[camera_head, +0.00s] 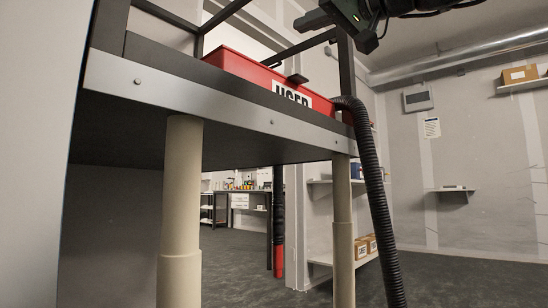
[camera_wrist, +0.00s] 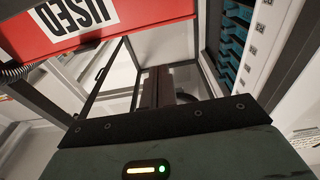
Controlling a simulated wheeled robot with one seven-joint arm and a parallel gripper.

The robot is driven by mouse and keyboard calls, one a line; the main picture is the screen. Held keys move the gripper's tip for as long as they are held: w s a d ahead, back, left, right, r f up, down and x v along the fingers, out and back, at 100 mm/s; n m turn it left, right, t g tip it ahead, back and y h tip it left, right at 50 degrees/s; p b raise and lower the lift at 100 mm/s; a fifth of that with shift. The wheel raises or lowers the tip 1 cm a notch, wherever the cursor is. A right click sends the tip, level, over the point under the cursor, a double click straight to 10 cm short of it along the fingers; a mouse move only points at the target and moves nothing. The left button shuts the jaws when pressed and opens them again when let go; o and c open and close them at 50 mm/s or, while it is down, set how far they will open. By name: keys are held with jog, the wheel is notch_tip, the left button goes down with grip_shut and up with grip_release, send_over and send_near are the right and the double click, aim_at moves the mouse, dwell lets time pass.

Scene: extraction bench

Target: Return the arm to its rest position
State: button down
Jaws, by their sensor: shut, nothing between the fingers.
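My gripper (camera_head: 312,20) is at the top of the head view, above the right end of the bench (camera_head: 225,92), and the arm behind it is cut off by the top edge. Its dark body with a small lit lamp fills the bottom of the wrist view, with the fingers (camera_wrist: 157,88) beyond it. The fingers are together with nothing held. A red bin (camera_head: 240,68) with a "USED" label stands on the bench below my gripper, apart from it. The bin also shows at the upper left of the wrist view (camera_wrist: 140,14).
Dark frame posts (camera_head: 346,75) rise from the bench close to my gripper. A black ribbed hose (camera_head: 375,190) hangs off the bench's right end. A rack with blue parts (camera_wrist: 232,45) is at the wrist view's upper right. The floor at right is open.

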jog(key=a+f+g+h+p, duration=0.1)
jog(key=f, duration=0.4)
jog(key=w+a+f+m+g+h+p, duration=0.1)
jog(key=a+f+p, duration=0.1)
jog(key=f, duration=0.3)
jog(key=a+f+g+h+p, duration=0.1)
jog(key=a+f+g+p, duration=0.1)
jog(key=f, duration=0.3)
jog(key=shift+w+m, duration=0.3)
jog(key=s+f+g+h+p, duration=0.3)
jog(key=s+f+g+p, duration=0.15)
jog(key=f, duration=0.95)
jog(key=s+d+f+g+h+p, duration=0.2)
jog(key=s+d+f+h+p, duration=0.3)
jog(key=s+f, duration=0.5)
jog(key=s+d+f+g+h+p, duration=0.3)
jog(key=s+d+f+p, duration=0.1)
jog(key=s+d+f, duration=0.5)
notch_tip(320, 180, up, 37)
jog(key=s+a+p, duration=0.1)
jog(key=p, duration=3.6)
jog(key=shift+a, duration=0.25)
jog(key=shift+s+a, duration=0.1)
jog(key=shift+s, duration=0.05)
